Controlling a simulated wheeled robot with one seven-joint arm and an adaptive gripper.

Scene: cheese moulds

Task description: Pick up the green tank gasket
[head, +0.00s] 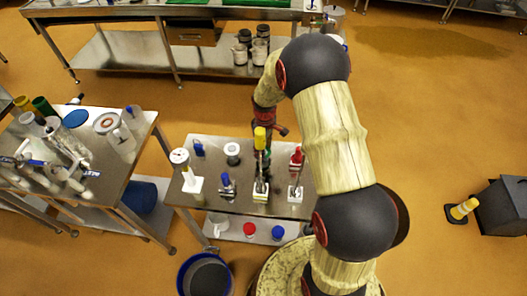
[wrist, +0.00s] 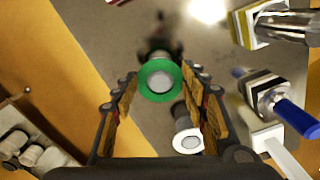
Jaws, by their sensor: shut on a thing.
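The green gasket (wrist: 144,90) shows in the wrist view as a green ring around a pale grey centre. It sits between the tips of my gripper (wrist: 159,77), whose two brown-padded fingers close on its left and right sides. I cannot make out the gasket clearly there. Whether the gasket touches the table is not clear.
The small metal table (head: 225,200) holds a yellow-topped item (head: 260,138), a red-topped item (head: 296,157), a blue-handled item (head: 227,183) and a white cylinder (head: 232,152). A crowded table (head: 130,165) stands left.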

